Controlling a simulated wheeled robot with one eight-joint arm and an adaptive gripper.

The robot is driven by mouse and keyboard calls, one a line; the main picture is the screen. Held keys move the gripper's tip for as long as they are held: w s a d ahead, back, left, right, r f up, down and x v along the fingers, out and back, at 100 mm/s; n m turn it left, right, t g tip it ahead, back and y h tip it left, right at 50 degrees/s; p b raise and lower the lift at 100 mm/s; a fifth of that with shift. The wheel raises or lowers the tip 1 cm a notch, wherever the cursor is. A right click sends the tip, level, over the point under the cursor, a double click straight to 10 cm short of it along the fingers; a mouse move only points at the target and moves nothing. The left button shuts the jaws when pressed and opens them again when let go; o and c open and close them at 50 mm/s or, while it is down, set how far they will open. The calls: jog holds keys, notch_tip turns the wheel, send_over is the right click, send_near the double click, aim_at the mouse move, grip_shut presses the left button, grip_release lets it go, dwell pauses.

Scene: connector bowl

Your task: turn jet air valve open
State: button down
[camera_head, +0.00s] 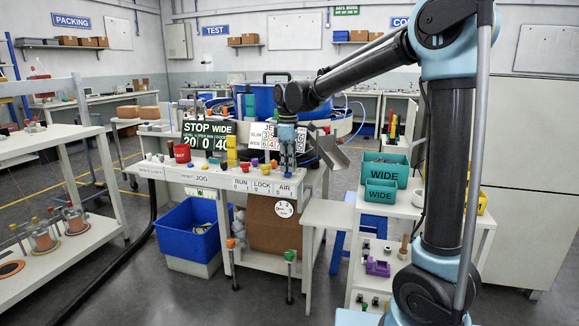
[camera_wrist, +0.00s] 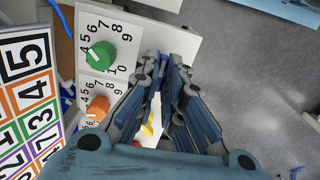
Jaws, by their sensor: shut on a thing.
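My gripper (camera_head: 288,168) points down over the right end of the white control bench, just above the AIR label (camera_head: 286,190). In the wrist view my gripper (camera_wrist: 165,65) has its two fingers close together, shut on the jet air valve at that label.
A green dial (camera_wrist: 101,56) and an orange dial (camera_wrist: 98,108) lie beside my fingers in the wrist view. A blue bowl (camera_head: 258,102) is behind; teal bins (camera_head: 385,172) are at right.

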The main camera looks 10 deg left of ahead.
jog(key=m, duration=0.4)
jog(key=shift+w+a+m, duration=0.1)
jog(key=shift+m, duration=0.2)
jog(key=m, duration=0.4)
jog(key=shift+m, duration=0.4)
jog(key=c, duration=1.7)
grip_release()
jog(key=shift+r, duration=0.15)
notch_tip(320, 180, up, 12)
jog(key=shift+f, duration=0.2)
